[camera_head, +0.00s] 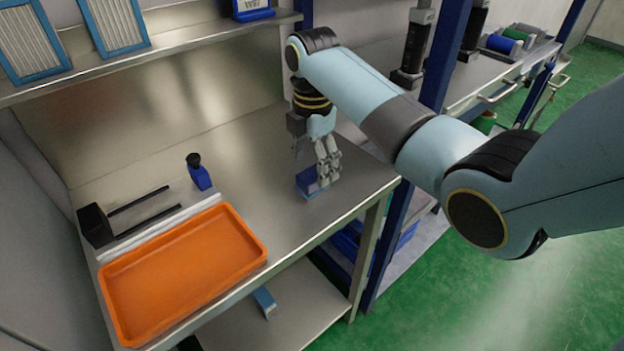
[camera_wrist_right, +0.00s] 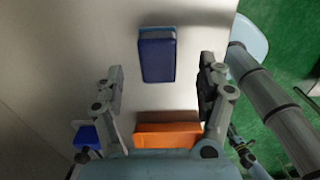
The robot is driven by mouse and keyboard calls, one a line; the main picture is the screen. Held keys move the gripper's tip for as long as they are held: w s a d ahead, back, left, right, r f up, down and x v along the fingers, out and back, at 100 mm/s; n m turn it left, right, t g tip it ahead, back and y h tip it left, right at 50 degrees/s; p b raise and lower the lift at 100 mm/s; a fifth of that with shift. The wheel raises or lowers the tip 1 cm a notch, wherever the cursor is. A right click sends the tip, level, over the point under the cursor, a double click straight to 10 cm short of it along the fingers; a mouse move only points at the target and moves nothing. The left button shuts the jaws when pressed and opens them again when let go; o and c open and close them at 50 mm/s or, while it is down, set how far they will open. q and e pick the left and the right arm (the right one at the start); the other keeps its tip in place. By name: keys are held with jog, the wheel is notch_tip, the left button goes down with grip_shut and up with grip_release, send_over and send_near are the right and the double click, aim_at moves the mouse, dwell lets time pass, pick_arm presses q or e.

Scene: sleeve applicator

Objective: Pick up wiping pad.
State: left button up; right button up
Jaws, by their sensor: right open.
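The wiping pad, a small blue block with a greyish edge, lies flat on the steel bench near its right end in the head view (camera_head: 308,184). It also shows in the wrist view (camera_wrist_right: 157,57), above the middle, ahead of the fingers. My right gripper (camera_head: 326,178) points down at the pad, with its fingertips close to it and partly covering it. In the wrist view the fingers of this gripper (camera_wrist_right: 162,82) are spread apart and nothing is between their tips. Whether they touch the pad cannot be told. My left gripper is not in view.
An orange tray (camera_head: 253,261) lies at the bench's front left. A blue bottle with a black cap (camera_head: 199,177) and a black holder with two rods (camera_head: 96,225) stand behind it. A shelf (camera_head: 185,48) runs above the back. The bench between bottle and pad is clear.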

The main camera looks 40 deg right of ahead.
aim_at(314, 172)
jog(key=f, duration=0.4)
jog(key=shift+w+d+f, duration=0.15)
jog(key=shift+d+f, duration=0.1)
jog(key=shift+f, duration=0.15)
jog(key=c, duration=1.2)
jog(key=shift+r, duration=0.2)
jog(key=shift+c, duration=0.2)
jog(key=shift+r, duration=0.25)
jog(key=r, duration=0.3)
jog(key=shift+s+d+r, duration=0.2)
jog(key=shift+d+r, duration=0.1)
jog(key=s+d+r, duration=0.6)
jog(key=s+d, duration=0.1)
jog(key=d, duration=0.1)
jog(key=shift+d+r+b, duration=0.15)
jog(key=shift+r+b, duration=0.15)
jog(key=shift+b, duration=0.1)
